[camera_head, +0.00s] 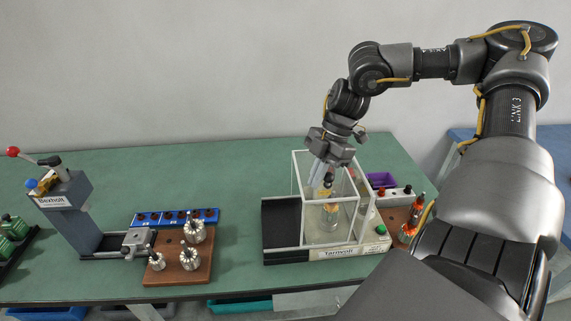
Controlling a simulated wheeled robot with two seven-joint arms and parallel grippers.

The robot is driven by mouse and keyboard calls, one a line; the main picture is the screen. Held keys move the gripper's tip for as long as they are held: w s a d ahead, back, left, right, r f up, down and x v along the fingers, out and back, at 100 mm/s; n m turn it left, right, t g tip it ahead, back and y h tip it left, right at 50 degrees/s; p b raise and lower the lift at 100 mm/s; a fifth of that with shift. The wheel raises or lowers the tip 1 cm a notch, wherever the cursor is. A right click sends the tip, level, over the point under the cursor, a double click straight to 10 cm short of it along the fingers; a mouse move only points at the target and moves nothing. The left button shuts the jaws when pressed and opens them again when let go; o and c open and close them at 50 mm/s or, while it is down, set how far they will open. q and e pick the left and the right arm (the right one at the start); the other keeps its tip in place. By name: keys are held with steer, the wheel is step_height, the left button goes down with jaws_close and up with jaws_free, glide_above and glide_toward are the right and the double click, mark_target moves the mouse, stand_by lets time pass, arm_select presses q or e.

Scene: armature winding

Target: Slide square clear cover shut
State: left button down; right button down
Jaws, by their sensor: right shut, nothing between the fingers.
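The square clear cover (308,225) is a see-through box with pale edges on the Tarnwoll machine (340,252), right of the middle of the table. A metal cylinder with an orange-yellow part (329,211) shows through its walls. A dark flat bed (281,222) lies bare to the left of the cover. My right gripper (323,178) points down at the cover's upper part, its fingers shut and empty. I cannot tell whether the fingers touch the cover or are inside its outline. My left gripper is not in view.
A Dexholt press (68,205) with red and blue knobs stands at left. A brown board (178,262) holds several metal armatures beside a blue strip (176,218). A purple bin (381,180) and a green button (380,229) are at right. The table's back left is clear.

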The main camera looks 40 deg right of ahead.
steer(key=shift+s+d+r+p, duration=0.1)
steer(key=shift+s+d+p, duration=0.75)
steer(key=shift+d, duration=0.25)
steer(key=shift+w+r+p, duration=0.2)
steer(key=shift+r+p, duration=0.2)
steer(key=shift+r, duration=0.2)
steer(key=shift+a+r+p, duration=0.2)
steer(key=shift+r+p, duration=0.4)
steer(key=shift+r, duration=0.4)
steer(key=shift+r, duration=0.1)
steer(key=r, duration=0.1)
steer(key=r+p, duration=0.1)
steer(key=a+r+p, duration=0.1)
steer(key=r, duration=0.1)
steer(key=shift+w, duration=0.4)
